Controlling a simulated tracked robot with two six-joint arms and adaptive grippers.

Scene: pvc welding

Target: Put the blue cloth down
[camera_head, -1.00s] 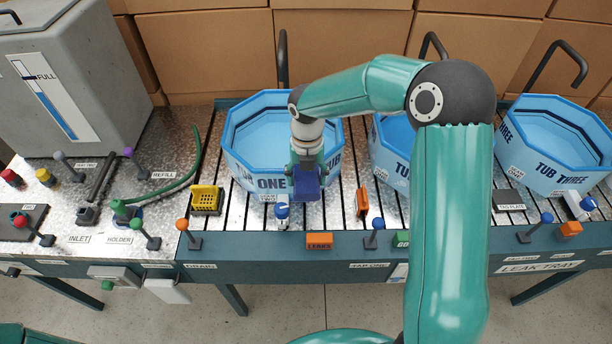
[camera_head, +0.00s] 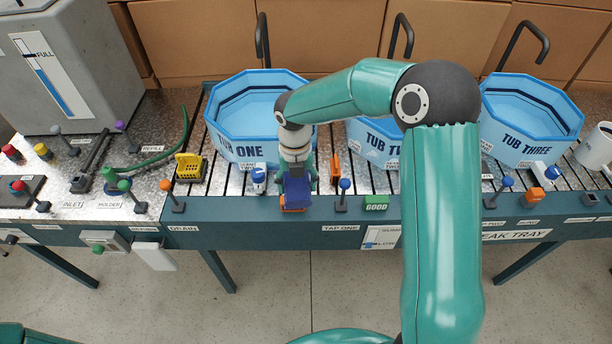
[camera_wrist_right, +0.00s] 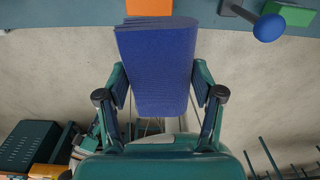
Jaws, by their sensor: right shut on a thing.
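The blue cloth (camera_head: 297,191) is a folded dark blue pad, held in my right gripper (camera_head: 298,180) at the front edge of the bench, in front of tub one (camera_head: 238,148). In the right wrist view the cloth (camera_wrist_right: 157,65) stands between the two fingers of the right gripper (camera_wrist_right: 160,90), which is shut on it. An orange block (camera_head: 293,209) shows just past the cloth's far end; I cannot tell whether they touch. My left gripper is not in view.
Tub two (camera_head: 375,140) and tub three (camera_head: 528,120) stand to the right on the slatted bench. A blue-and-white tap (camera_head: 259,180), an orange upright piece (camera_head: 335,168), a blue-knobbed lever (camera_head: 343,190) and a green GOOD block (camera_head: 376,204) are close around the gripper.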

